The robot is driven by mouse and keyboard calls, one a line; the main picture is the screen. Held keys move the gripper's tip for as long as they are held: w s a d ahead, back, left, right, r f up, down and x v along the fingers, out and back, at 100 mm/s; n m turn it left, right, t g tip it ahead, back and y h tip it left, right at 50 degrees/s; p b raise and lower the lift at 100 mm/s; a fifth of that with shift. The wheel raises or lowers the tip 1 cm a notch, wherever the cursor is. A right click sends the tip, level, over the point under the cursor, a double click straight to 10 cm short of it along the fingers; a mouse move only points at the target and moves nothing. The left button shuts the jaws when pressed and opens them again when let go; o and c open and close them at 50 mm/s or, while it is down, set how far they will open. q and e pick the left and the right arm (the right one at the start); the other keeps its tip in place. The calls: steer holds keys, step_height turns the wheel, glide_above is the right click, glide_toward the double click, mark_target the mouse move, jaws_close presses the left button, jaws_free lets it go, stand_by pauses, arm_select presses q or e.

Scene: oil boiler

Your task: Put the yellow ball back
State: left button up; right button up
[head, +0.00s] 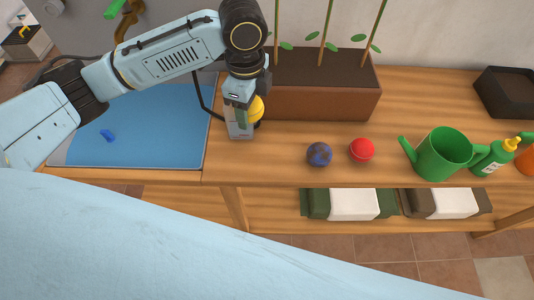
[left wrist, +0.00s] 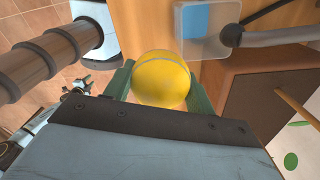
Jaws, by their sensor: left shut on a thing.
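The yellow ball (head: 257,108) is in my left gripper (head: 244,112), just in front of the brown planter and above the left end of the wooden table. In the left wrist view the yellow ball (left wrist: 161,80) sits between the two green fingers, which press on it from both sides. The gripper partly hides the ball in the head view. A red ball (head: 362,150) and a dark blue and brown ball (head: 320,154) rest on the table to the right of the gripper. My right gripper is not in view.
The brown planter (head: 322,103) with thin stems stands behind the gripper. A blue-bottomed basin (head: 150,125) is at the left. A green watering can (head: 443,155), a green bottle (head: 488,160) and a black tray (head: 506,94) are at the right. Table between planter and tray is clear.

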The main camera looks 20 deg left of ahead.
mark_target(267, 158)
arm_select(q)
steer(key=m, duration=0.3)
steer(key=d+m, duration=0.1)
steer(key=shift+s+d+f+m, duration=0.1)
steer(key=shift+s+f+m, duration=0.05)
steer(key=shift+f+m, duration=0.25)
steer(key=m, duration=0.3)
steer(key=d+m, duration=0.1)
steer(key=shift+s+f+m+p, duration=0.15)
steer(key=shift+f+m+p, duration=0.15)
steer(key=shift+p, duration=0.05)
steer(key=f+m, duration=0.3)
steer(key=f, duration=0.1)
steer(key=d+f+m, duration=0.1)
steer(key=f+m, duration=0.2)
steer(key=d+f+m, duration=0.1)
steer(key=f+m, duration=0.3)
steer(key=shift+s+f, duration=0.3)
steer(key=shift+s, duration=0.1)
steer(key=shift+d+f, duration=0.1)
steer(key=shift+f, duration=0.1)
steer(key=o, duration=1.1)
